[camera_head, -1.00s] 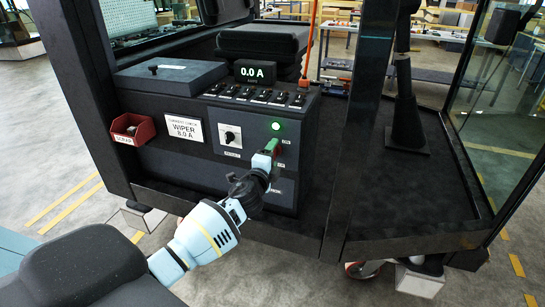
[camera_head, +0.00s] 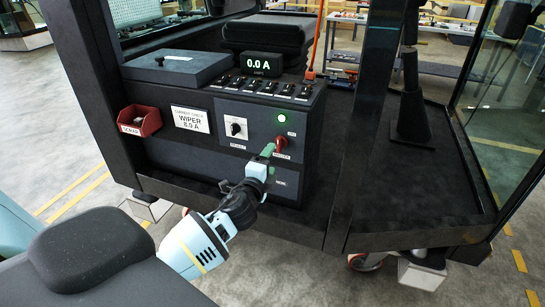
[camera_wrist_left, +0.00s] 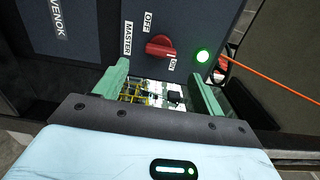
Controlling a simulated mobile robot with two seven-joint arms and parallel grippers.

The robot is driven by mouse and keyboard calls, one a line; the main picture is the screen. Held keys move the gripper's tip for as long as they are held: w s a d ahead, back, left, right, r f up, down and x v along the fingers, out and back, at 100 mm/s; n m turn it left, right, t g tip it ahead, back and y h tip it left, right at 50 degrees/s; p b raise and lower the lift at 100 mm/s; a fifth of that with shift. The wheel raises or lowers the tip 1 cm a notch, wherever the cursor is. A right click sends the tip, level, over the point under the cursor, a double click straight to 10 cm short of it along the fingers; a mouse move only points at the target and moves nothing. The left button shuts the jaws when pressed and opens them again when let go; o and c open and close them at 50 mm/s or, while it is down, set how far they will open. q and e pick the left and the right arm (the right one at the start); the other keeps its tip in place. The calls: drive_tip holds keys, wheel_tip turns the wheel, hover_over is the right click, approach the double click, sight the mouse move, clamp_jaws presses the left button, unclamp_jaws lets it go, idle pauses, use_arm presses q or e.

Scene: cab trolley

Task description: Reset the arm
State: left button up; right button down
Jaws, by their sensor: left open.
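My left gripper (camera_head: 267,152) is just in front of the console's front panel, below and left of the red master switch (camera_head: 281,143). In the left wrist view my left gripper (camera_wrist_left: 163,82) has its two green fingers wide apart with nothing between them. The red master switch (camera_wrist_left: 160,46) shows beyond the fingers there, apart from them, between the labels OFF and ON. A green lamp (camera_head: 281,118) glows above the switch, and it also glows in the left wrist view (camera_wrist_left: 203,56). My right gripper is in neither view.
The console (camera_head: 222,145) carries a display (camera_head: 262,65) reading 0.0 A, a row of toggles, a selector knob (camera_head: 236,129) and a wiper label (camera_head: 190,119). A red scrap bin (camera_head: 140,121) hangs at its left. A dark post (camera_head: 365,130) stands right of it.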

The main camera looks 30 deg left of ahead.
use_arm(q)
drive_tip(key=shift+s, duration=0.2)
idle(0.4)
drive_tip(key=s+d+f+n+g+h, duration=0.25)
drive_tip(key=s+d+f, duration=0.25)
drive_tip(key=s+f, duration=0.45)
drive_tip(key=s+d+f+n+g+h, duration=0.25)
drive_tip(key=s+d+f, duration=0.25)
drive_tip(key=s+f, duration=0.4)
drive_tip(key=s+d+f+n+g, duration=0.1)
drive_tip(key=s+d+f+n, duration=0.3)
drive_tip(key=s, duration=0.6)
drive_tip(key=s+d+f+n+g+h, duration=0.1)
drive_tip(key=s+d+f+n, duration=0.3)
drive_tip(key=s, duration=0.7)
drive_tip(key=shift+f+g+p, duration=0.3)
drive_tip(key=shift+g+p, duration=0.05)
drive_tip(key=shift+g, duration=0.45)
